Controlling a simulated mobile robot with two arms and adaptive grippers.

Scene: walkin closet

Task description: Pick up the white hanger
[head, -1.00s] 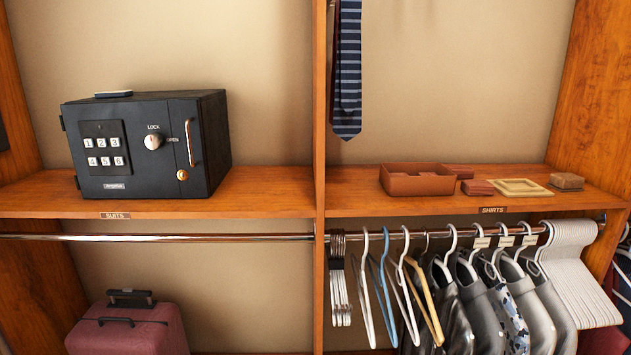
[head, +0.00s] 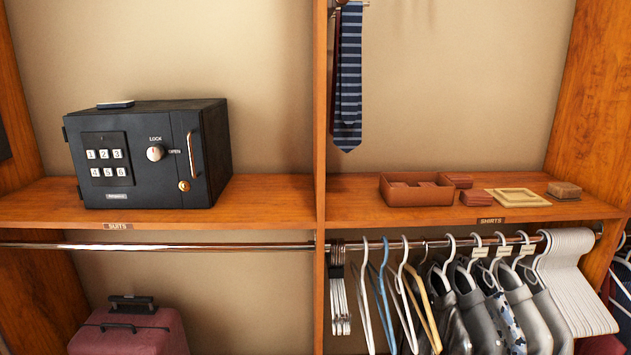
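White hangers hang on the right rod in the head view. One empty white hanger (head: 366,300) hangs left of a blue hanger (head: 382,302). Another white hanger (head: 403,290) hangs just right of the blue one, beside a wooden-coloured hanger (head: 427,308). A thick bunch of white hangers (head: 572,280) hangs at the right end of the rod. Several thin metal hangers (head: 338,290) hang at the left end, near the divider. Which white hanger the task means cannot be told. Neither of my grippers is in view.
Several shirts (head: 480,315) on hangers crowd the right rod (head: 460,243). The left rod (head: 180,246) is empty. A black safe (head: 150,155) sits on the left shelf above a red suitcase (head: 130,332). An upright divider (head: 319,150) separates the bays. A brown tray (head: 415,195) sits on the right shelf.

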